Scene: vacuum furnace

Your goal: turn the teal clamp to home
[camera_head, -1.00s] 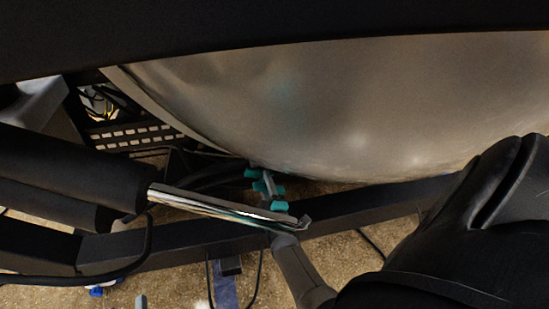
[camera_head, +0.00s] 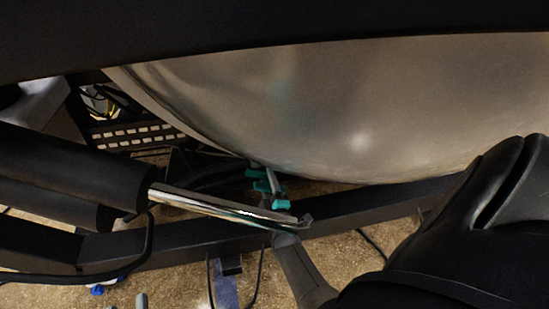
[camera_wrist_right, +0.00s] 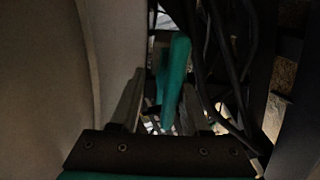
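The teal clamp (camera_wrist_right: 175,75) shows in the right wrist view as an upright teal bar between the two fingers of my right gripper (camera_wrist_right: 166,90). A gap shows between the left finger and the bar; whether the right finger touches it I cannot tell. In the head view several small teal pieces (camera_head: 258,186) sit under the lower edge of the big metal vessel, with a thin grey piece among them. I cannot tell which of these belong to the clamp. My right gripper's fingers are hard to make out there. My left gripper is not in view.
The rounded metal vessel (camera_head: 330,110) fills the upper middle of the head view. A shiny rod (camera_head: 215,207) crosses just in front of the teal pieces, above a dark frame beam (camera_head: 370,207). Dark cables (camera_wrist_right: 222,75) hang close to the right of the gripper.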

